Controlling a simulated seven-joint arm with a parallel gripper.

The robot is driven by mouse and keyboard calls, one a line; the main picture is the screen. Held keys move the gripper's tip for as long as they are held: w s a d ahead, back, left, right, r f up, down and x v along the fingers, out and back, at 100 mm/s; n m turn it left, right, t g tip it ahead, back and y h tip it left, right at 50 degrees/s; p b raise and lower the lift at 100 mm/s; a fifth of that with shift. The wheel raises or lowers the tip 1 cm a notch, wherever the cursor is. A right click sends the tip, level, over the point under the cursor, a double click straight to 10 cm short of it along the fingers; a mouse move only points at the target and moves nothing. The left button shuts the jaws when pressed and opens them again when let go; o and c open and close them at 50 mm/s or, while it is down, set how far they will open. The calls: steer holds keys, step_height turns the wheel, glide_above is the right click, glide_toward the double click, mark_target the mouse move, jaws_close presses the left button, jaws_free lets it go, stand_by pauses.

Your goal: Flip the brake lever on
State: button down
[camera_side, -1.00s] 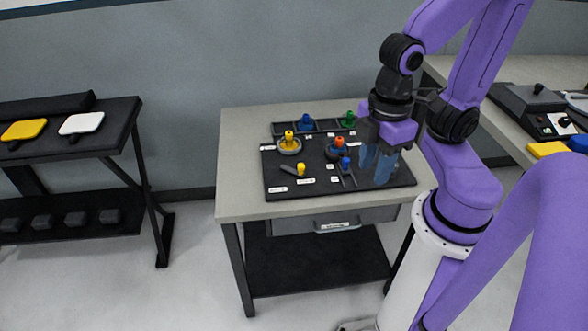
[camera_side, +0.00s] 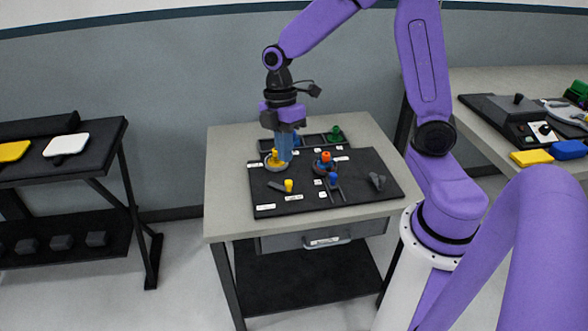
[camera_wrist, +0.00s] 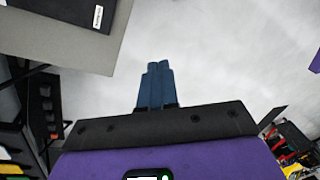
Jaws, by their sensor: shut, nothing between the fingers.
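A black control board lies on the table (camera_side: 345,206). It carries a yellow-handled lever (camera_side: 289,186) at front left, a blue-handled lever (camera_side: 333,180) near the middle, a yellow knob (camera_side: 275,159) on a round base at back left and an orange-red knob (camera_side: 325,160) on a dark round base. The labels are too small to read, so I cannot tell which one is the brake lever. My gripper (camera_side: 284,157) points down at the board's back left, beside the yellow knob; contact cannot be told. Its blue fingers (camera_wrist: 156,84) are shut and empty in the wrist view.
A dark tray (camera_side: 313,139) with a green knob (camera_side: 336,133) stands behind the board. A small grey part (camera_side: 377,181) sits at the board's right. The table's front edge is clear. A side bench at left holds yellow and white pads (camera_side: 66,145).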

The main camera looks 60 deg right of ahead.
steer(key=w+d+f+n+y, duration=0.1)
steer(key=w+d+f, duration=0.2)
steer(key=d, duration=0.5)
steer(key=w+d+f+n+t+y, duration=0.1)
steer(key=w+d+f, duration=0.2)
steer(key=d, duration=0.5)
steer(key=w+d+f+n+y, duration=0.1)
steer(key=w+d+f, duration=0.2)
steer(key=d+f, duration=0.2)
steer(key=d, duration=0.3)
steer(key=shift+w+f, duration=0.25)
steer(key=shift+f, duration=0.05)
steer(key=x, duration=0.9)
steer(key=shift+f, duration=0.4)
steer(key=a, duration=0.3)
steer(key=shift+s+a+f, duration=0.1)
steer(key=shift+a, duration=0.5)
